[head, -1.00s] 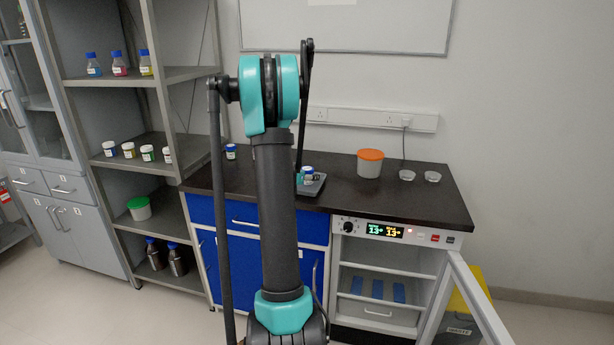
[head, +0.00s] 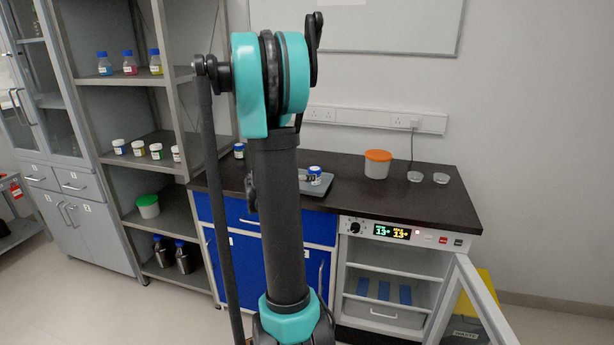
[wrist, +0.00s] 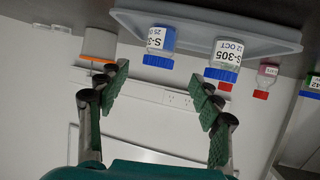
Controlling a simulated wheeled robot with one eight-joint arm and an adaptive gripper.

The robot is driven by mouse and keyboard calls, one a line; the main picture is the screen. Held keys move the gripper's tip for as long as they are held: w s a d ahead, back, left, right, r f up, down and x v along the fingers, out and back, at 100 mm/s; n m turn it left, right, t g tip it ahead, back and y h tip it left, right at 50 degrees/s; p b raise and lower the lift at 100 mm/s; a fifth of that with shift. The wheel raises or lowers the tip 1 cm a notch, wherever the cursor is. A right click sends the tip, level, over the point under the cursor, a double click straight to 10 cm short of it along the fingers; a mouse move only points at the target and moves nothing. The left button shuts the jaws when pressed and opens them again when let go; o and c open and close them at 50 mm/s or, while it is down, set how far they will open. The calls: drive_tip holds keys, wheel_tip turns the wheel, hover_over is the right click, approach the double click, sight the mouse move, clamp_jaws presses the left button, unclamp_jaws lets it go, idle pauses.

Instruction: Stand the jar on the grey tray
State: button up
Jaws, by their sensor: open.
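The grey tray (head: 318,189) lies on the dark bench, partly hidden by my arm in the head view. A white jar with a blue cap (head: 315,174) stands on it. The wrist view is upside down and shows the tray (wrist: 200,30) with two blue-capped jars, a left one (wrist: 158,40) and one labelled S-305 (wrist: 228,52). Both look upright on the tray, caps pointing down in the picture. My gripper (wrist: 165,100) is open, its green-padded fingers apart and empty, with the jars beyond the fingertips. In the head view my arm hides the gripper.
An orange-lidded tub (head: 377,165) and two clear dishes (head: 427,177) stand on the bench to the right. Another blue-capped jar (head: 239,151) stands at the back left. Shelves with jars and bottles are on the left. An open cabinet door (head: 470,300) stands at front right.

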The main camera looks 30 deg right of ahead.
drive_tip(key=shift+s+a+r, duration=0.2)
drive_tip(key=shift+s+a, duration=0.05)
drive_tip(key=shift+a, duration=0.25)
drive_tip(key=s+a+f+n+y, duration=0.4)
drive_tip(key=s+a, duration=0.3)
drive_tip(key=a, duration=0.4)
drive_tip(key=s+a+f+n+g+y, duration=0.1)
drive_tip(key=s+a+f+n+y, duration=0.3)
drive_tip(key=s+a, duration=0.4)
drive_tip(key=s+a+f+n+y, duration=0.4)
drive_tip(key=s+a, duration=0.4)
drive_tip(key=a, duration=0.6)
drive_tip(key=shift+a+f+n+g, duration=0.4)
drive_tip(key=shift+f, duration=0.05)
drive_tip(key=shift+c, duration=0.4)
